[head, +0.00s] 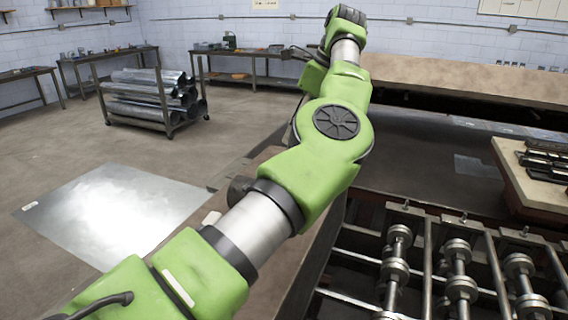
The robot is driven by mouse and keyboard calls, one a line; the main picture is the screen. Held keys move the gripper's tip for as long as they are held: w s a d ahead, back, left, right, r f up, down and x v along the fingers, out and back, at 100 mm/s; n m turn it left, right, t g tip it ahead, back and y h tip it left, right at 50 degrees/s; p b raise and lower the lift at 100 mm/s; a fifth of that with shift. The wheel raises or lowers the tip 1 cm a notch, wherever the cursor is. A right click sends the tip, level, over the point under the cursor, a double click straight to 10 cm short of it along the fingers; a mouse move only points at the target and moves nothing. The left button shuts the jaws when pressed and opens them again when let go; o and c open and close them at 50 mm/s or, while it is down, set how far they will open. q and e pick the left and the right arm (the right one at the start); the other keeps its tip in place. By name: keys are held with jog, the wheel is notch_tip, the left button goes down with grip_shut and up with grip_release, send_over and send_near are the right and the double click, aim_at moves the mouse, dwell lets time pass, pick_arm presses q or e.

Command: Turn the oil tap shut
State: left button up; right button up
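I cannot make out the oil tap in the head view. One green and silver arm of mine rises from the lower left to the top middle and covers much of the centre. A small dark part, which looks like my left gripper (299,53), shows at the far end of this arm, left of the wrist. It is mostly hidden behind the arm, and its fingers are too small to read. I see nothing held there. My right gripper is not in view.
A roller machine (459,285) with metal rollers stands at lower right. A tool board (533,193) is at the right edge. A metal sheet (115,212) lies on the floor at left. A cart of ducts (150,95) and a workbench (262,56) stand behind. Floor between them is clear.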

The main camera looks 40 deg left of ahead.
pick_arm(q)
jog(key=p+x, duration=0.2)
jog(key=x, duration=0.7)
jog(key=shift+a+f, duration=0.1)
jog(key=shift+f, duration=0.3)
jog(key=shift+s+a+f, duration=0.2)
jog(key=shift+a+f, duration=0.05)
jog(key=shift+f, duration=0.4)
jog(key=shift+c, duration=0.8)
jog(key=c, duration=0.9)
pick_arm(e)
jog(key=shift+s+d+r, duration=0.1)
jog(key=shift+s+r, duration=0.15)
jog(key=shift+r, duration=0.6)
